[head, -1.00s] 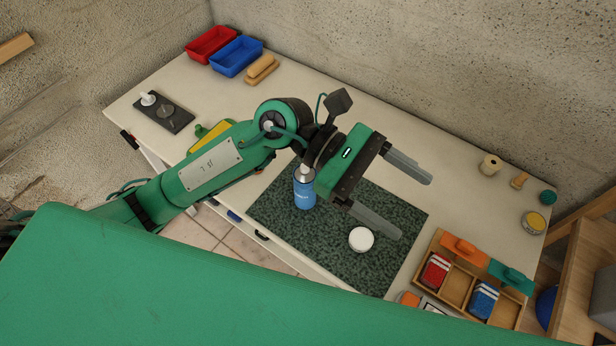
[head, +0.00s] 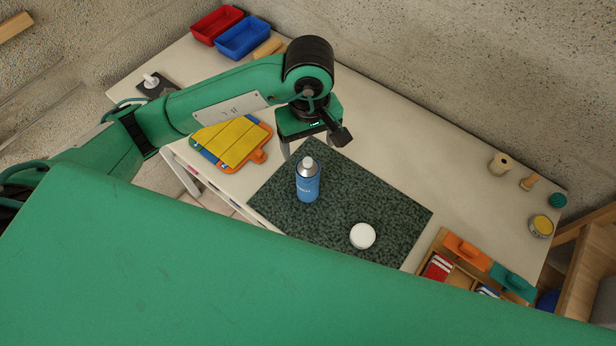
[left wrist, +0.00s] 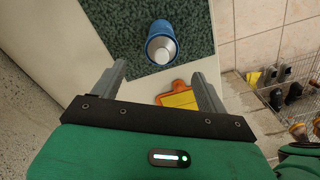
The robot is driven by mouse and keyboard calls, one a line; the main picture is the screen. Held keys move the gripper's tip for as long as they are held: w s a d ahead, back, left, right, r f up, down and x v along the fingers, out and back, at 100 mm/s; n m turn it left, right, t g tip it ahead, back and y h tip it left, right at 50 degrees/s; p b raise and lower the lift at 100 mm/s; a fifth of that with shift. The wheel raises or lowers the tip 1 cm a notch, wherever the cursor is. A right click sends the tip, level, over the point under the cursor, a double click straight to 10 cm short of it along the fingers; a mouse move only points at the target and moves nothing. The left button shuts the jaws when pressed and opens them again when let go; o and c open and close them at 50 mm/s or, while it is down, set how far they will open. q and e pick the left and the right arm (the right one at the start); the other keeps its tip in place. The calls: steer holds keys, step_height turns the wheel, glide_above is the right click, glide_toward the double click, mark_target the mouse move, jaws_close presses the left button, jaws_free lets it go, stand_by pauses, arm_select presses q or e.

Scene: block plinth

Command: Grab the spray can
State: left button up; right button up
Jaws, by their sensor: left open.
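The blue spray can (head: 307,180) with a silver top and pale nozzle stands upright on the dark green speckled mat (head: 370,200). In the left wrist view the spray can (left wrist: 161,44) is ahead of the fingers, near the top middle. My left gripper (head: 309,146) is behind the can in the head view, pointing down, its fingers partly hidden. It also shows in the left wrist view (left wrist: 162,78), open, with nothing between its fingers. The can is apart from the palm; I cannot tell the exact gap to the fingertips. My right gripper is not in view.
A white round lid or tin (head: 362,236) lies on the mat, right of the can. A yellow board stack (head: 235,142) lies left of the mat. A wooden divided box (head: 432,262) is at the right. The bench (head: 400,150) behind the mat is clear.

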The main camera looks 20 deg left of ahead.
mark_target(308, 160)
arm_select(q)
step_height(308, 160, down, 5)
steer(key=shift+f+p, duration=0.1)
steer(key=shift+p, duration=0.5)
steer(key=shift+s+f+p, duration=0.1)
steer(key=shift+f+p, duration=0.55)
step_height(308, 160, down, 3)
steer(key=shift+s+r+p, duration=0.1)
steer(key=shift+p, duration=0.75)
steer(key=shift+f, duration=0.65)
steer(key=c, duration=1.6)
steer(key=shift+a, duration=0.1)
steer(key=shift+c, duration=0.2)
steer(key=shift+r, duration=0.15)
